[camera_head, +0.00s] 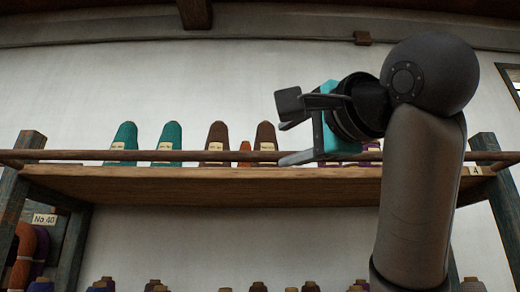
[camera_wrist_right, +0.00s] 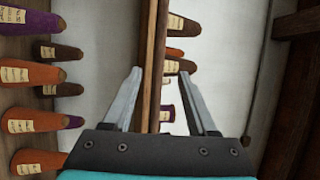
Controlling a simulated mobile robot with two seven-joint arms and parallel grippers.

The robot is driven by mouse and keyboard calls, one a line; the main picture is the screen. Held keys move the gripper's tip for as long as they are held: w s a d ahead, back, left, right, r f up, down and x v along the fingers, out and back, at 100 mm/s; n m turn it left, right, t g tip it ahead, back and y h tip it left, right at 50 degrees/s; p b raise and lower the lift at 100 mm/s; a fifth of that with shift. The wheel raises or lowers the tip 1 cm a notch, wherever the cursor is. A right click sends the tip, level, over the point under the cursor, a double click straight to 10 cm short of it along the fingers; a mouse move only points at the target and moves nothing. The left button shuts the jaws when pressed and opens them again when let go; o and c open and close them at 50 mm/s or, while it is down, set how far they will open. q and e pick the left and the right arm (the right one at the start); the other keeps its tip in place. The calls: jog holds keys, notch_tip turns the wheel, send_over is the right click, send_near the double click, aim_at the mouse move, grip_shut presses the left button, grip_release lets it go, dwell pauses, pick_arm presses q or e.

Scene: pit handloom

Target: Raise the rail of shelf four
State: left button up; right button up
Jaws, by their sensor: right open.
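Shelf four (camera_head: 200,187) is a long wooden board with a label "4" (camera_head: 475,170) at its right end. Its rail (camera_head: 80,155), a thin brown bar, runs across just above the board, in front of the cones. My right gripper (camera_head: 284,144) is open and empty at the rail, right of the middle, hiding part of the rail. In the right wrist view, the rail (camera_wrist_right: 158,50) runs upright beside the shelf edge, between the spread fingers (camera_wrist_right: 163,80); contact cannot be told. My left gripper is not in view.
Teal and brown thread cones (camera_head: 167,138) stand on the shelf behind the rail. More cones (camera_head: 258,287) show below. Wooden posts (camera_head: 22,180) stand at both ends. Left, a label "No 40" (camera_head: 44,219) hangs by orange and purple yarn.

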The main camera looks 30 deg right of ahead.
aim_at(262, 156)
jog(key=p+x, duration=0.4)
jog(key=x, duration=0.8)
jog(key=shift+w+f, duration=0.1)
grip_shut()
dwell(1.1)
